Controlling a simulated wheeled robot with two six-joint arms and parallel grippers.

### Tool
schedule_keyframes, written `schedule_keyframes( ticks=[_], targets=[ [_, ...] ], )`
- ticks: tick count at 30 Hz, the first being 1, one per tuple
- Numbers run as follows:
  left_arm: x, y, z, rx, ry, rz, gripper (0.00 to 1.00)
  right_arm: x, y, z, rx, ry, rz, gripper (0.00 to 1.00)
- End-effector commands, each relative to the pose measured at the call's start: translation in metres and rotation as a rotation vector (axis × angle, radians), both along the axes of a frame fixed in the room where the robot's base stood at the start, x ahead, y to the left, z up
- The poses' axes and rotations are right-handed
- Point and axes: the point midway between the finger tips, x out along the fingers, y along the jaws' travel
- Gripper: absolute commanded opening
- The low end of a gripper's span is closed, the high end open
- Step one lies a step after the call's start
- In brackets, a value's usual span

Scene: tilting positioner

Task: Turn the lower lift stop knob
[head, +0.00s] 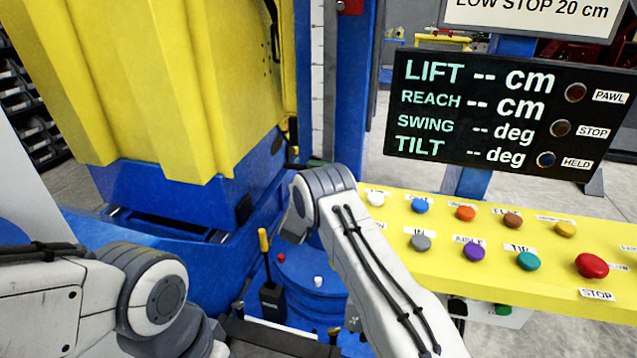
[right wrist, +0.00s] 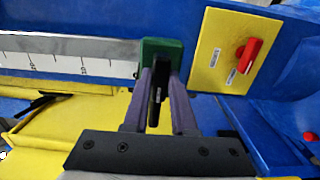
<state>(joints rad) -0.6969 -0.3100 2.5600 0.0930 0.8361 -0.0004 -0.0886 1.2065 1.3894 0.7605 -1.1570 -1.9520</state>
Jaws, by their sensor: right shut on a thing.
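In the right wrist view, a green stop block (right wrist: 161,52) sits at the end of a white ruled scale (right wrist: 70,58). A black knob (right wrist: 158,92) stands out from the block. My right gripper (right wrist: 159,84) is shut on this knob, with one finger on each side of it. In the head view my right arm hides most of the gripper and knob; the scale (head: 318,80) rises vertically behind. My left arm shows at the lower left of the head view, but its gripper is out of view.
A yellow plate with a red rotary switch (right wrist: 246,56) is beside the stop block. The yellow button panel (head: 450,275) lies right of my right arm. The dark display (head: 480,150) shows dashes for all readings. A yellow-handled lever (head: 264,243) stands below.

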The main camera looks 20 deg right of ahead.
Motion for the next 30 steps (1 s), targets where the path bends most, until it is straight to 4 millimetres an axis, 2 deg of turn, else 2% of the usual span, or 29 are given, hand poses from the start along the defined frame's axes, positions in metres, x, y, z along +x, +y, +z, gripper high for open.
schedule_keyframes(
  ticks=[5,6,8,9,20,25,30],
  targets=[
    [0.000,0.000,0.000,0.000,0.000,0.000,0.50,-0.001,0.000,-0.002,-0.001,0.006,-0.001,0.00],
    [0.000,0.000,0.000,0.000,0.000,0.000,0.50,-0.001,0.000,-0.002,-0.001,0.006,-0.001,0.29],
    [0.000,0.000,0.000,0.000,0.000,0.000,0.50,-0.001,0.000,-0.002,0.000,0.005,-0.001,0.52],
    [0.000,0.000,0.000,0.000,0.000,0.000,0.50,-0.001,0.000,-0.002,0.000,0.005,-0.001,0.55],
    [0.000,0.000,0.000,0.000,0.000,0.000,0.50,-0.003,0.003,-0.001,0.000,0.002,0.001,0.55],
    [0.000,0.000,-0.001,0.000,0.000,0.000,0.50,-0.022,0.015,-0.001,0.000,0.004,0.002,0.55],
    [0.000,0.000,-0.003,0.000,0.000,0.000,0.50,-0.051,0.036,-0.002,0.000,0.005,0.004,0.55]
  ],
)
